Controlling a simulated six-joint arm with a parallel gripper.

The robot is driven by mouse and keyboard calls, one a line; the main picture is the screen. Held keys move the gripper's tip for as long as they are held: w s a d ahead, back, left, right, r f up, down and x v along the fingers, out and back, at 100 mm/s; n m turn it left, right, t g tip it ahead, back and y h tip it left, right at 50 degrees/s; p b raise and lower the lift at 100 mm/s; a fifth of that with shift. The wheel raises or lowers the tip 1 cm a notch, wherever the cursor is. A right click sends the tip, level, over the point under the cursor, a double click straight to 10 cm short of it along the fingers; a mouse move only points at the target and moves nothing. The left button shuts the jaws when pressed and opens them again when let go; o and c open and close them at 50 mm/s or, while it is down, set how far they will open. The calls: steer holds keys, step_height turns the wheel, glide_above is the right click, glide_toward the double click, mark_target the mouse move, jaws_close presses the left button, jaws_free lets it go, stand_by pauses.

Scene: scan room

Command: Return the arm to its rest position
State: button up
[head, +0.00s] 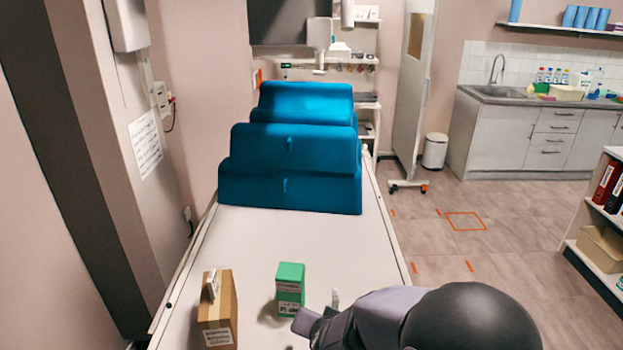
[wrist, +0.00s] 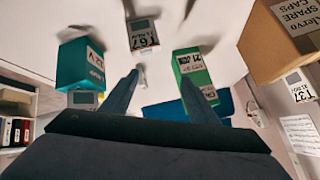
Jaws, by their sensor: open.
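My gripper (wrist: 160,78) shows in the wrist view as two dark fingers spread apart, with nothing held between them. A small grey-and-white labelled item (wrist: 143,38) is ahead of the gap between the fingers.
A brown cardboard box (head: 217,310), with a white tag (head: 213,285) at it, stands at the table's left; a teal box (wrist: 80,65) shows only in the wrist view. Blue cushions (head: 290,165) cover the table's far end. A wall is at left; open floor (head: 470,235) at right.

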steer(key=s+d+n+g+p, duration=0.1)
steer(key=s+d+g, duration=0.3)
steer(key=s, duration=0.6)
steer(key=s+d+r+n+g+p, duration=0.1)
steer(key=s+d+n+g, duration=0.2)
steer(key=s+d, duration=0.6)
steer(key=shift+s+g+h+p, duration=0.4)
steer(key=shift+s+g, duration=0.6)
steer(key=shift+s, duration=0.15)
